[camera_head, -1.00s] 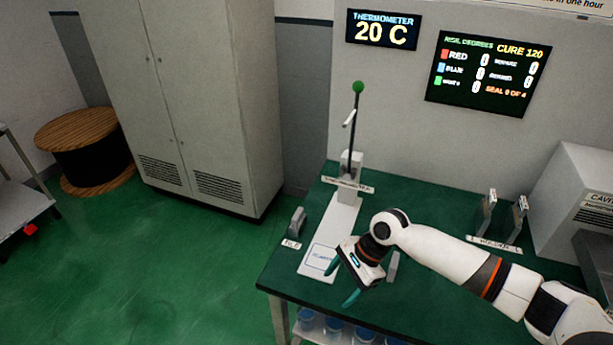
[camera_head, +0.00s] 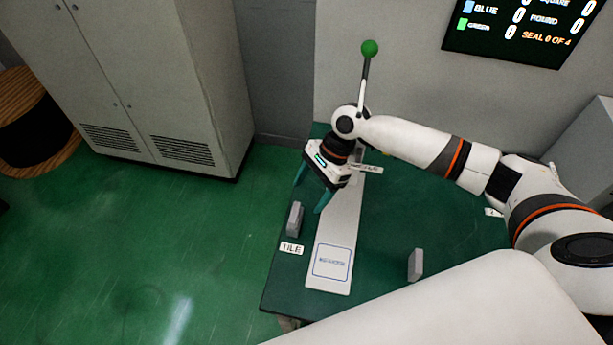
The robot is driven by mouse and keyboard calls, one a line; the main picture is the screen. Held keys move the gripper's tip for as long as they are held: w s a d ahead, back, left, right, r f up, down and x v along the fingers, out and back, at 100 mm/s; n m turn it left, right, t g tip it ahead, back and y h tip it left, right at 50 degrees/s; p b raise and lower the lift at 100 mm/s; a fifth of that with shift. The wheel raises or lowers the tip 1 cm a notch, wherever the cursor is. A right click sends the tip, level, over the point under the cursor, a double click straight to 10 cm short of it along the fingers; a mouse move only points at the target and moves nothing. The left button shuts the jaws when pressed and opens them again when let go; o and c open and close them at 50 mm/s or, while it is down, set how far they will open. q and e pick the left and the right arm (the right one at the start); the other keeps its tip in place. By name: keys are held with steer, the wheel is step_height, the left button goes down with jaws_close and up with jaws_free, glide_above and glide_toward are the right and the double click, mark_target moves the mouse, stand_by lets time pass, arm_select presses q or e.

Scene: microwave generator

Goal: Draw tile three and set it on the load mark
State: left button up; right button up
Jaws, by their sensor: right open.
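A grey tile (camera_head: 295,219) stands upright by the TILE label (camera_head: 291,248) at the left edge of the green table. The load mark (camera_head: 331,262) is a blue-outlined square with small print at the near end of a white plate; it is bare. My right gripper (camera_head: 308,201) is open and empty, pointing down just behind and above the tile, its two teal fingers apart. I cannot tell whether it touches the tile. A second grey block (camera_head: 415,264) stands on the table right of the plate. No number shows on either block. My left gripper is not in view.
A dark screen (camera_head: 512,30) is on the wall. A grey cabinet (camera_head: 150,80) stands at the left. My white arm covers the table's front right.

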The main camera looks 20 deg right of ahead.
mark_target(299, 211)
steer(key=b+x, duration=0.5)
steer(key=b, duration=0.1)
steer(key=shift+f, duration=0.15)
steer(key=shift+s+a, duration=0.15)
steer(key=shift+a, duration=0.05)
steer(key=shift+a+f, duration=0.2)
steer(key=shift+f, duration=0.15)
steer(key=shift+p+x, duration=0.3)
steer(key=shift+x, duration=1.35)
steer(key=shift+d, duration=0.1)
steer(key=c, duration=1)
steer(key=shift+o, duration=0.2)
steer(key=shift+r, duration=0.2)
